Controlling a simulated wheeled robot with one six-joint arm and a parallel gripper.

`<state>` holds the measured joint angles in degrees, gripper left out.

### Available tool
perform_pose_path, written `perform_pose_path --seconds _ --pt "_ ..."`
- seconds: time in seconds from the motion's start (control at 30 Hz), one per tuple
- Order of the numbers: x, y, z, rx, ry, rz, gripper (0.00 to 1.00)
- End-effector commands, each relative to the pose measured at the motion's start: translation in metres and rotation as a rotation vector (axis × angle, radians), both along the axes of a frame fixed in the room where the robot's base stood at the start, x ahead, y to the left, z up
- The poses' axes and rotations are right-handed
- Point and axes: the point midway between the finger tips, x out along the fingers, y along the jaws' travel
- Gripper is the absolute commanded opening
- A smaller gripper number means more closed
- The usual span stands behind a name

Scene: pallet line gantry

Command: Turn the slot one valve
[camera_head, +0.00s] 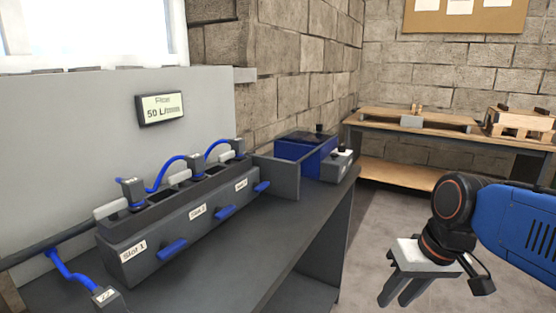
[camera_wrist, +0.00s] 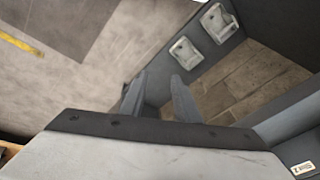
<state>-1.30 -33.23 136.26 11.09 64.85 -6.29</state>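The slot one valve has a blue handle (camera_head: 172,249) on the front of a long dark grey block (camera_head: 150,262), just right of the "Slot 1" label (camera_head: 133,251). The handle lies slanted, rising to the right. My gripper (camera_head: 396,299) is right of the bench, over the floor, pointing down and well apart from the valve. Its two fingers stand apart with nothing between them; they also show in the wrist view (camera_wrist: 158,88). The valve cannot be made out in the wrist view.
Similar blue handles sit at slot 2 (camera_head: 225,212) and slot 3 (camera_head: 262,186). Blue hoses (camera_head: 165,172) loop above the block. A display (camera_head: 160,108) reads about 50 L. A blue box (camera_head: 305,146) stands at the bench's far end. The bench top (camera_head: 260,235) before the block is clear.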

Motion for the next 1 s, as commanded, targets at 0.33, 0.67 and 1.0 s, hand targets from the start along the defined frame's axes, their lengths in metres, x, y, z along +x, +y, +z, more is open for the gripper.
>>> perform_pose_path --seconds 0.33,0.67,1.0 --pt "-0.038 -0.044 -0.03 -0.138 -0.169 -0.088 0.29" --pt "-0.04 -0.049 -0.032 -0.158 -0.194 -0.096 0.7" --pt "0.015 0.0 0.049 -0.15 -0.141 0.082 0.7"
